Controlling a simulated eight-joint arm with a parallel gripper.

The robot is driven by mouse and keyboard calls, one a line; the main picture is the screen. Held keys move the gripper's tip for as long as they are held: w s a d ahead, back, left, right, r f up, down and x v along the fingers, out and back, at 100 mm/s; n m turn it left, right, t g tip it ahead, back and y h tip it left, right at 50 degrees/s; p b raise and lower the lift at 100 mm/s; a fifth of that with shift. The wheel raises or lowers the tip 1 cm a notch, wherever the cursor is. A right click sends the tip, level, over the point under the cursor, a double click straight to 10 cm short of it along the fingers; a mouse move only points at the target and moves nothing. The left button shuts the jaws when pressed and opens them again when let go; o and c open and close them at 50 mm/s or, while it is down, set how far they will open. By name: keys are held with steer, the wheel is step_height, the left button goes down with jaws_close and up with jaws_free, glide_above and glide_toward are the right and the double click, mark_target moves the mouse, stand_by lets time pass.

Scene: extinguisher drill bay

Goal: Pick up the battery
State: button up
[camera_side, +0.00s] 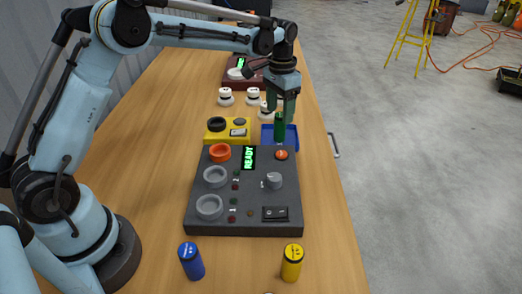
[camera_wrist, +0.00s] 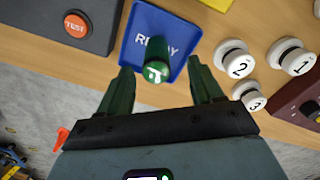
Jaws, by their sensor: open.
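A green battery (camera_side: 279,127) stands upright on a blue tray (camera_side: 293,137). In the wrist view the green battery (camera_wrist: 156,71) shows a pale mark on its end, and the tray (camera_wrist: 178,31) carries partly covered white lettering. My gripper (camera_side: 282,112) is open just above the battery. In the wrist view its two green fingers (camera_wrist: 160,66) are spread to either side of the battery's near end, with gaps showing. A blue battery-like cylinder (camera_side: 191,262) and a yellow one (camera_side: 292,262) stand at the front of the table.
A dark panel (camera_side: 250,210) with a READY display, rings and a knob lies in front of the tray. A yellow box (camera_side: 214,137) is left of it. White numbered knobs (camera_wrist: 290,53) stand close by. The table's right edge is near the tray.

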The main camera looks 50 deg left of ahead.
mark_target(280, 129)
steer(key=shift+d+f, duration=0.2)
steer(key=shift+f, duration=3.25)
steer(key=c, duration=1.2)
